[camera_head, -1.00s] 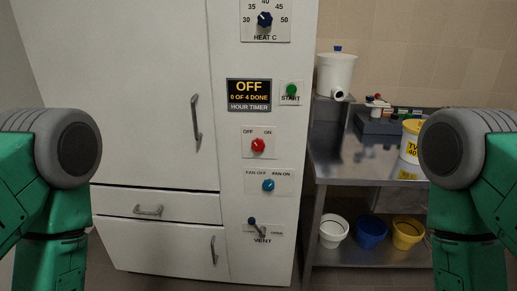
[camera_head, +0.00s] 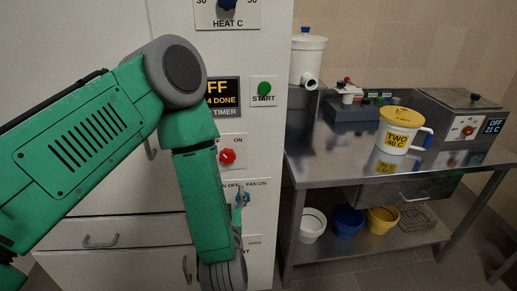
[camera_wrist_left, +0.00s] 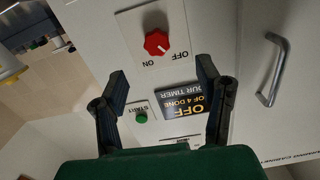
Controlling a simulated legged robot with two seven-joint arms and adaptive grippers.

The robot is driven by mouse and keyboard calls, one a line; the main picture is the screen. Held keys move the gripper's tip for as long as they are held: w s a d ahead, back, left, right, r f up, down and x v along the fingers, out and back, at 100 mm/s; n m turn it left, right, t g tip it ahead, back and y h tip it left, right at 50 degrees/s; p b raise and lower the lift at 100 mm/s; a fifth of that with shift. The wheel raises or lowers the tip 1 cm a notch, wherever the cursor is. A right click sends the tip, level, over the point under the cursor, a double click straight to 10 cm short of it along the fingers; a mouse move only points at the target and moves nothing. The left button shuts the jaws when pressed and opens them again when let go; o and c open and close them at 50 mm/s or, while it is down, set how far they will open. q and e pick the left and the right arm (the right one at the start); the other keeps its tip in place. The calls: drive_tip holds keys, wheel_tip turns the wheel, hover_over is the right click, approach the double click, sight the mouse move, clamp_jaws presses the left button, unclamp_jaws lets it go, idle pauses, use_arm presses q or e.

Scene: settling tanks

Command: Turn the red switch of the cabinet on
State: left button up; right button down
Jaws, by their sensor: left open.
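The red switch (camera_head: 227,156) is a round knob on the white cabinet (camera_head: 262,135). It shows in the left wrist view (camera_wrist_left: 157,42) between the printed words OFF and ON, its pale mark seemingly on the OFF side. My left gripper (camera_head: 238,212) is low in front of the panel in the head view, mostly hidden by my forearm. In the left wrist view its two fingers (camera_wrist_left: 162,76) are spread and empty, with the switch beyond the gap between the tips, apart from them. My right gripper is not in view.
A green START button (camera_head: 264,88) and the timer display (camera_wrist_left: 185,110) are near the switch. A cabinet handle (camera_wrist_left: 273,68) sticks out to one side. A steel table (camera_head: 335,160) with a yellow-lidded pot (camera_head: 400,130) stands right.

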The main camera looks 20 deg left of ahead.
use_arm(q)
approach(228, 158)
drive_tip(key=w, duration=0.2)
drive_tip(key=w+a, duration=0.4)
drive_tip(key=w+a+f, duration=0.1)
drive_tip(key=w+a, duration=0.1)
drive_tip(key=shift+p, duration=0.3)
drive_tip(key=shift+w+r, duration=0.1)
drive_tip(key=shift+w, duration=0.15)
drive_tip(key=shift+w+d+r, duration=0.15)
drive_tip(key=shift+w+d, duration=0.05)
drive_tip(key=shift+d, duration=0.25)
drive_tip(key=shift+d+r, duration=0.1)
drive_tip(key=shift+d, duration=0.2)
drive_tip(key=c, duration=0.5)
drive_tip(key=shift+s+a, duration=0.1)
drive_tip(key=shift+a, duration=0.1)
drive_tip(key=c, duration=0.6)
drive_tip(key=shift+a, duration=0.35)
drive_tip(key=shift+d, duration=0.1)
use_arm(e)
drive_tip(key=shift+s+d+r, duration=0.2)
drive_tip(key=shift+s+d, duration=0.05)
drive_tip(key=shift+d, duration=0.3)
use_arm(q)
drive_tip(key=shift+d, duration=0.1)
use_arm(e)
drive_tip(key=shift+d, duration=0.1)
